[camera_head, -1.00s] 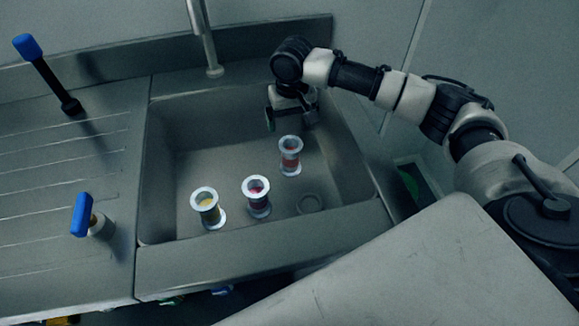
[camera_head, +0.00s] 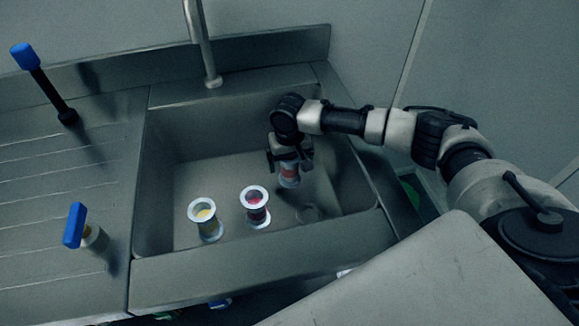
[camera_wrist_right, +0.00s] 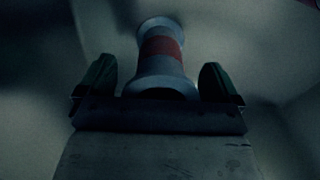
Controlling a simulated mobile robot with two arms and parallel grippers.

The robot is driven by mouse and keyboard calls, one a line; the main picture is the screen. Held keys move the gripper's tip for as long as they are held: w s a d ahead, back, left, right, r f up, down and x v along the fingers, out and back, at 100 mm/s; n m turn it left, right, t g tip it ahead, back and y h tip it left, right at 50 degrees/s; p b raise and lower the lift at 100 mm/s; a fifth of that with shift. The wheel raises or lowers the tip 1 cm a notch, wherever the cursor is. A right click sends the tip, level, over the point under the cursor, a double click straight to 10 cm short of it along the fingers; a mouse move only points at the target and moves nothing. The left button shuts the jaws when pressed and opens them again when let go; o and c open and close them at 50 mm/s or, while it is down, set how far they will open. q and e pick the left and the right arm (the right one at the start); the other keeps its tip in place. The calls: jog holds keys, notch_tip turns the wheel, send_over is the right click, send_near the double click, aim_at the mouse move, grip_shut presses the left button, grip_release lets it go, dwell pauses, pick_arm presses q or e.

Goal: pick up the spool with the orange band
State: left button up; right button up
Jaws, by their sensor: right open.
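A spool with a red-orange band (camera_head: 289,176) stands in the sink at the right, its top hidden by my gripper in the head view. My right gripper (camera_head: 289,161) is over it from above, open. In the right wrist view the spool (camera_wrist_right: 161,48) shows between and beyond the two spread fingers, with gaps at both sides. A spool with a yellow band (camera_head: 206,219) and a spool with a pink-red band (camera_head: 256,207) stand upright to the left, apart from my gripper. My left gripper is not in view.
The steel sink (camera_head: 172,150) has raised walls around the spools. A faucet (camera_head: 205,50) rises behind it. A drain (camera_head: 308,213) lies near the front right. Blue-handled tools (camera_head: 45,82) (camera_head: 75,226) stand on the drainboard at left.

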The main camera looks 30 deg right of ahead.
jog(key=c, duration=1.1)
jog(key=shift+r, duration=0.15)
